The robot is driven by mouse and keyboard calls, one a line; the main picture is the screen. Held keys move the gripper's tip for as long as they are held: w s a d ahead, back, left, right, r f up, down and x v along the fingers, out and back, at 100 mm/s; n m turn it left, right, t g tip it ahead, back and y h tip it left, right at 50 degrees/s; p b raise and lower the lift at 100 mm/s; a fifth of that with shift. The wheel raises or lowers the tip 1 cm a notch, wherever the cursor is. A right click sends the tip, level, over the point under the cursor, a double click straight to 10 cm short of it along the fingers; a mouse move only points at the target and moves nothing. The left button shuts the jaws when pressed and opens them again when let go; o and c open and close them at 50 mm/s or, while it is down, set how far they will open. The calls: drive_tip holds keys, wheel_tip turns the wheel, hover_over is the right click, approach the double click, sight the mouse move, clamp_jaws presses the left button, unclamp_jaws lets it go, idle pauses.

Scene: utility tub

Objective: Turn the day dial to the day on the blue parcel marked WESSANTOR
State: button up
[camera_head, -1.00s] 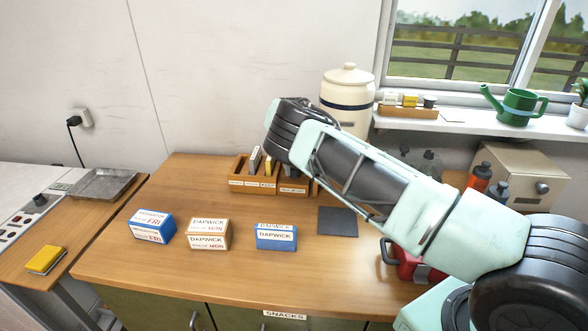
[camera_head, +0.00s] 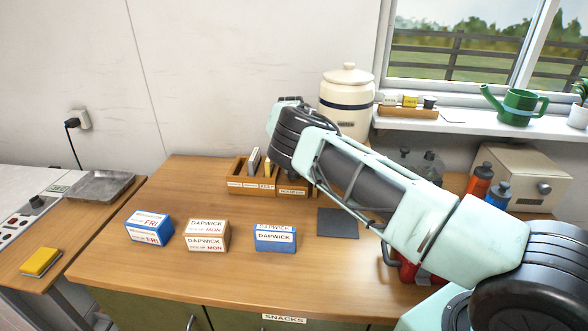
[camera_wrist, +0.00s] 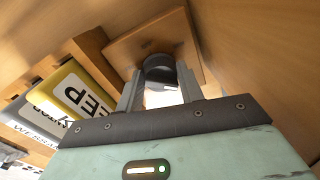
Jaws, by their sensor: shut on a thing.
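A blue parcel (camera_head: 149,229) stands at the left of the wooden counter. Its label shows FRI in red; the small name line above is hard to read. A second blue parcel (camera_head: 275,238), marked DAPWICK, stands further right, its day unreadable. In the wrist view, my gripper (camera_wrist: 160,88) is shut on a dark round knob (camera_wrist: 158,62) at a square wooden plate (camera_wrist: 125,47). The knob may be the day dial; I see no day marks. In the head view my arm hides the gripper and the knob.
A brown parcel (camera_head: 206,235) marked DAPWICK, MON stands between the blue ones. A wooden rack (camera_head: 236,187) holds upright cards at the back. A yellow KEEP card (camera_wrist: 78,92) is close left of my gripper. A cream jar (camera_head: 346,93) stands behind my arm. The counter front is clear.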

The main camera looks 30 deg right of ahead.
drive_tip(key=shift+m, duration=0.5)
drive_tip(key=o, duration=1)
drive_tip(key=shift+c, duration=0.2)
wheel_tip(320, 180, up, 18)
drive_tip(key=b, duration=0.4)
drive_tip(key=shift+w+a+f, duration=0.25)
drive_tip(key=shift+w+a, duration=0.05)
drive_tip(key=shift+w, duration=0.05)
